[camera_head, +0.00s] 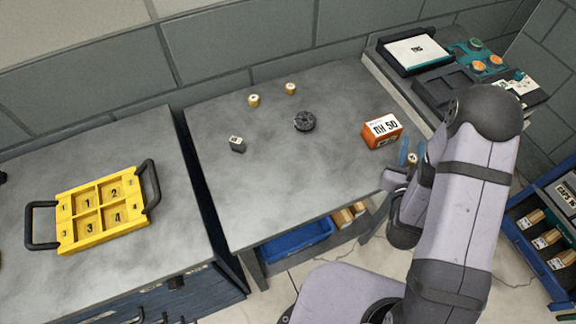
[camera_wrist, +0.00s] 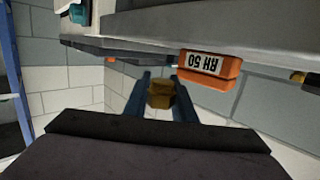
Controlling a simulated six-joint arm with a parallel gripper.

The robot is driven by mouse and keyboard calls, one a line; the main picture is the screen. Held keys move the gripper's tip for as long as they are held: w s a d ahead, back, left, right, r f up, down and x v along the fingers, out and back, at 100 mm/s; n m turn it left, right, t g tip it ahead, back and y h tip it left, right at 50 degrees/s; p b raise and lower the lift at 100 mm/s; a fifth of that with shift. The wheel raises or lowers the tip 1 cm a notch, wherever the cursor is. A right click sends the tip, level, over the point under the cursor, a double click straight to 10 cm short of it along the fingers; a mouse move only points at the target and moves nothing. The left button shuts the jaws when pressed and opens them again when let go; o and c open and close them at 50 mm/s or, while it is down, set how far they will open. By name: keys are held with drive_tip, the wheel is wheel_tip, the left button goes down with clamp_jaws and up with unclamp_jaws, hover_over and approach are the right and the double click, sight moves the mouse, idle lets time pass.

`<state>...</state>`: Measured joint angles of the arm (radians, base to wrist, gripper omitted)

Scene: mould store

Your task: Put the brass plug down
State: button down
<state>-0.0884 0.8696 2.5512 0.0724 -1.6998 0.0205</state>
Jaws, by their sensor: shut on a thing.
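My gripper (camera_head: 411,153) is at the right edge of the middle table, beside the orange box. Its blue fingers are shut on a brass plug (camera_head: 412,159), mostly hidden by my arm in the head view. The wrist view shows the plug (camera_wrist: 161,94) between both fingertips, apart from the orange box (camera_wrist: 209,69). Two other brass-coloured plugs, one at the left (camera_head: 253,100) and one at the right (camera_head: 290,89), stand towards the back of the middle table.
A dark grey block (camera_head: 237,144) and a black round part (camera_head: 304,121) stand on the middle table (camera_head: 290,180), whose front is clear. A yellow numbered tray (camera_head: 100,208) lies on the left table. A blue rack (camera_head: 545,285) with several plugs is at right, a control panel (camera_head: 478,55) behind.

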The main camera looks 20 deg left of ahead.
drive_tip(key=shift+n+y, duration=0.3)
drive_tip(key=shift+y, duration=0.2)
drive_tip(key=a+r, duration=0.1)
drive_tip(key=a, duration=0.2)
drive_tip(key=a+r, duration=0.1)
drive_tip(key=a, duration=0.6)
drive_tip(key=shift+w+a+r, duration=0.1)
drive_tip(key=shift+a+r, duration=0.25)
drive_tip(key=shift+r, duration=0.05)
drive_tip(key=s+a+r, duration=0.2)
drive_tip(key=s+a, duration=0.2)
drive_tip(key=a, duration=0.5)
drive_tip(key=r+n+y+b, duration=0.1)
drive_tip(key=y, duration=0.1)
hover_over(270, 183)
drive_tip(key=shift+r, duration=0.15)
drive_tip(key=shift+f, duration=2.95)
drive_tip(key=shift+f+p, duration=0.3)
drive_tip(key=shift+f, duration=1.55)
